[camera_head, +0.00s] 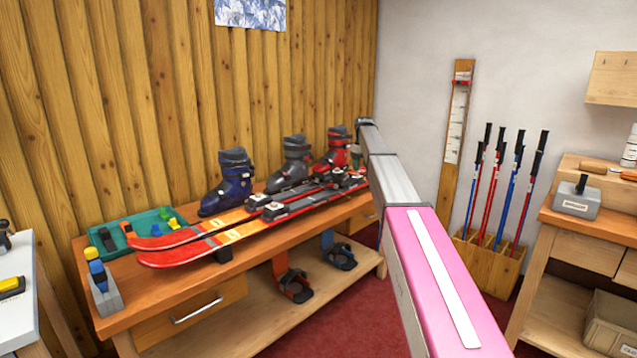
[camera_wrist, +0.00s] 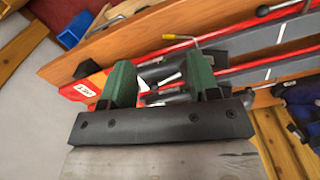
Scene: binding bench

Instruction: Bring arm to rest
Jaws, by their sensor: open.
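My arm (camera_head: 403,185), pink and grey, reaches from the lower right of the head view toward the far right end of the workbench. Its far end is small there, and my gripper cannot be made out clearly. In the wrist view my gripper (camera_wrist: 161,78) has two green fingers set apart with a gap between them. No object is visibly clamped in the gap. Red skis (camera_wrist: 260,75) with grey middles run across the view behind the fingers, partly hidden by them.
The wooden bench (camera_head: 95,268) carries red skis (camera_head: 190,248), a blue boot (camera_head: 233,182), a grey boot (camera_head: 293,163), a red boot (camera_head: 336,150) and a green tray (camera_head: 150,222). Ski poles (camera_head: 510,190) stand in a wooden rack (camera_head: 488,265) at right. Red floor shows between the benches.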

